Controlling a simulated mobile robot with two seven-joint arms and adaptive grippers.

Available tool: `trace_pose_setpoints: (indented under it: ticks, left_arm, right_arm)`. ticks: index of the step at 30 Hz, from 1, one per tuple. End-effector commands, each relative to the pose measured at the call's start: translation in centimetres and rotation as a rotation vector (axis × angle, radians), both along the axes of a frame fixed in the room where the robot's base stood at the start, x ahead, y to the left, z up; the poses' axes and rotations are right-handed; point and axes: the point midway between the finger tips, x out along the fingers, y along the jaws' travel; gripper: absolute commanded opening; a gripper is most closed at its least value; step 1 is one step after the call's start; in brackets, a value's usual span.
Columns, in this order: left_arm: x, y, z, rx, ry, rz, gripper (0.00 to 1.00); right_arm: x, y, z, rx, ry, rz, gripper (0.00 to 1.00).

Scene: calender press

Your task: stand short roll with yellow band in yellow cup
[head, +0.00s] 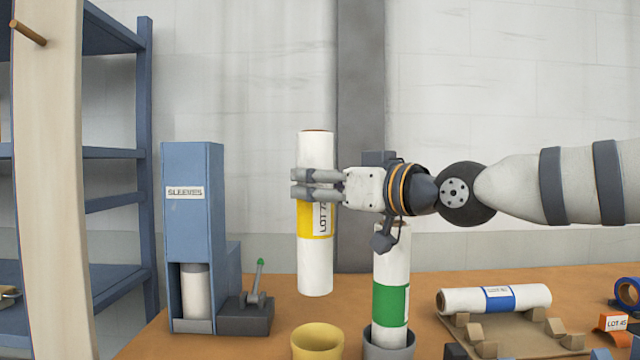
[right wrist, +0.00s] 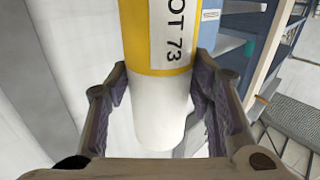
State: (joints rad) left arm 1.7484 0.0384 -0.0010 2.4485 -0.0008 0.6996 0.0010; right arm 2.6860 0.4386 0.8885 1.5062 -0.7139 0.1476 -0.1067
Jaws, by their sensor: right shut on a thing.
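The short white roll with the yellow band (head: 315,265) is upright in the head view. It carries a "LOT 73" label. My right gripper (head: 315,184) is shut on it above its middle, by the top edge of the band. In the right wrist view the roll (right wrist: 160,105) lies between both fingers (right wrist: 165,95). The yellow cup (head: 317,340) shows below the roll's lower end, with a visible gap between them. The cup's lower part is cut off by the picture edge. My left gripper is not in view.
A white roll with a green band (head: 391,300) stands in a grey cup (head: 388,345) right of the yellow cup. A blue-banded roll (head: 460,300) lies on a wooden rack (head: 535,332). A blue "SLEEVES" dispenser (head: 192,235) with a green-tipped lever (head: 259,275) stands left.

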Motion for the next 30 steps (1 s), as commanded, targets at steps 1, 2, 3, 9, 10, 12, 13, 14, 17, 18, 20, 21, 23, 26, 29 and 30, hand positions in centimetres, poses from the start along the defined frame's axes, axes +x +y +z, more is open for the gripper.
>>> trace_pose_setpoints:
  ticks: [1, 2, 3, 9, 10, 12, 13, 14, 17, 18, 20, 21, 23, 26, 29, 30]
  left_arm:
    - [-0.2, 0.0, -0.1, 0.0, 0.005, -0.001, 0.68]
    - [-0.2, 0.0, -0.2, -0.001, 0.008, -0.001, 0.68]
    - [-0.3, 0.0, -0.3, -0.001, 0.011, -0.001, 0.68]
    - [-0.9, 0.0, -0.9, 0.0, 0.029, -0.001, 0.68]
    - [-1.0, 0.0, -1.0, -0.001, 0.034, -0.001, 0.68]
    - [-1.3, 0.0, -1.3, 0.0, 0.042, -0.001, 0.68]
    - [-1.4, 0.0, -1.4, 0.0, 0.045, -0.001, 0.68]
    - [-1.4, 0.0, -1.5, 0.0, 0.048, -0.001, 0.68]
    - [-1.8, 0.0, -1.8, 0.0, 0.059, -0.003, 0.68]
    - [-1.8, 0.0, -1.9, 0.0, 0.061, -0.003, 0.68]
    - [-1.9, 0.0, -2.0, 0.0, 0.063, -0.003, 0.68]
    - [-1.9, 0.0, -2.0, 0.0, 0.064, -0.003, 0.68]
    - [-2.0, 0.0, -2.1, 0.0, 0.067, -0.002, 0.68]
    - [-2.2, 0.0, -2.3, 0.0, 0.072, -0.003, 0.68]
    - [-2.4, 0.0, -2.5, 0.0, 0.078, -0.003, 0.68]
    - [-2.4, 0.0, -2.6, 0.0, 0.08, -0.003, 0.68]
  right_arm:
    - [0.1, 0.0, -0.4, 0.0, 0.001, 0.0, 0.07]
    - [0.1, 0.0, -0.7, 0.001, 0.002, 0.0, 0.07]
    - [0.1, 0.0, -1.1, 0.002, 0.003, 0.001, 0.07]
    - [0.1, 0.0, -3.3, 0.001, 0.003, 0.0, 0.07]
    - [0.1, 0.0, -3.6, 0.001, 0.003, 0.0, 0.07]
    - [0.1, 0.0, -4.5, 0.0, 0.005, 0.0, 0.07]
    - [0.1, 0.0, -4.8, 0.0, 0.005, 0.0, 0.07]
    - [0.2, 0.0, -5.1, 0.0, 0.004, 0.0, 0.07]
    - [0.1, 0.0, -6.1, 0.001, 0.005, -0.001, 0.07]
    - [0.1, 0.0, -6.5, 0.001, 0.005, -0.001, 0.07]
    - [0.1, 0.0, -7.0, 0.001, 0.003, -0.001, 0.07]
    - [0.1, 0.0, -7.4, 0.002, 0.003, -0.001, 0.07]
    - [0.1, 0.0, -8.0, 0.0, 0.003, 0.0, 0.07]
    - [0.1, 0.0, -9.0, 0.0, 0.003, -0.001, 0.07]
    - [0.1, 0.0, -10.1, 0.001, 0.003, 0.0, 0.07]
    - [0.1, 0.0, -10.4, 0.001, 0.003, 0.0, 0.07]
